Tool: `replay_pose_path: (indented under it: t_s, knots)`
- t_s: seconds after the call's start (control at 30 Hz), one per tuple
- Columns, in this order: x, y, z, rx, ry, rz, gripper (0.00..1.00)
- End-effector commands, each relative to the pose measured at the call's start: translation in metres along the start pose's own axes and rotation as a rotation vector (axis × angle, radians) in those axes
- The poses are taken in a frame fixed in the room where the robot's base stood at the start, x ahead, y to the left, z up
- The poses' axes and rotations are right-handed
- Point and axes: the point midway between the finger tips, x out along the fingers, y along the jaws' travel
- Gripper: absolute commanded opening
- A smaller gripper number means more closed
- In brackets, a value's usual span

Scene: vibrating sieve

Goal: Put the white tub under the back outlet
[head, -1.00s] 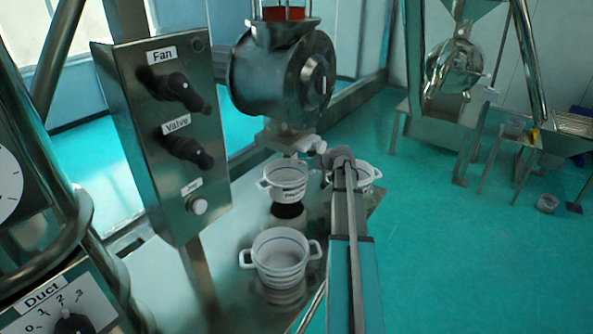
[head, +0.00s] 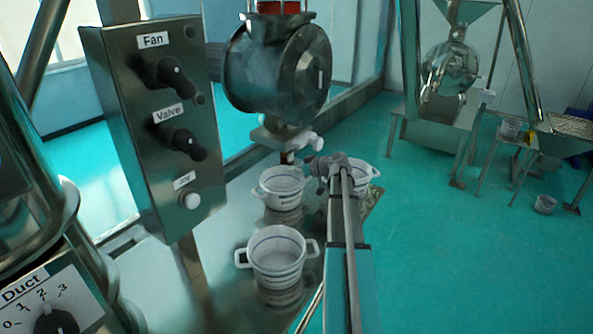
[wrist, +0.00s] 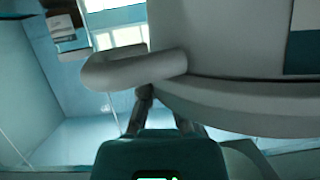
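A white two-handled tub (head: 283,190) is below the outlet (head: 285,152) of the dark round housing, at or just above the metal table (head: 215,222). I cannot tell whether its base touches. My gripper (head: 318,170) is at the tub's right handle. In the wrist view, the gripper's fingers (wrist: 146,95) come together at the tub's handle (wrist: 135,70), and the tub's wall (wrist: 220,45) fills the upper right. A second white tub (head: 277,262) stands upright nearer on the table. A third (head: 362,172) stands to the right, partly hidden by my gripper and arm.
A control box (head: 160,130) with Fan and Valve knobs stands at the left. The dark round housing (head: 275,75) hangs above the held tub. A small stand with a container (head: 510,128) is far right.

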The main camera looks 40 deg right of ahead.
Motion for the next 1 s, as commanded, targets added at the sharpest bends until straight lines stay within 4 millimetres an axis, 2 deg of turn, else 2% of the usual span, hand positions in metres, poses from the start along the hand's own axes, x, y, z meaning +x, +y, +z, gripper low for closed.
replay_pose_path:
  t_s: [0.13,0.3,0.37,0.9,1.0]
  knots:
    - [0.001,0.0,0.004,0.001,0.0,0.0,0.0]
    - [0.001,0.001,0.003,0.0,0.0,0.001,0.33]
    - [0.0,0.001,0.003,0.0,0.0,0.001,0.43]
    - [-0.002,0.001,-0.001,0.001,0.0,0.002,0.43]
    - [-0.011,0.001,-0.001,0.001,0.0,0.004,0.43]
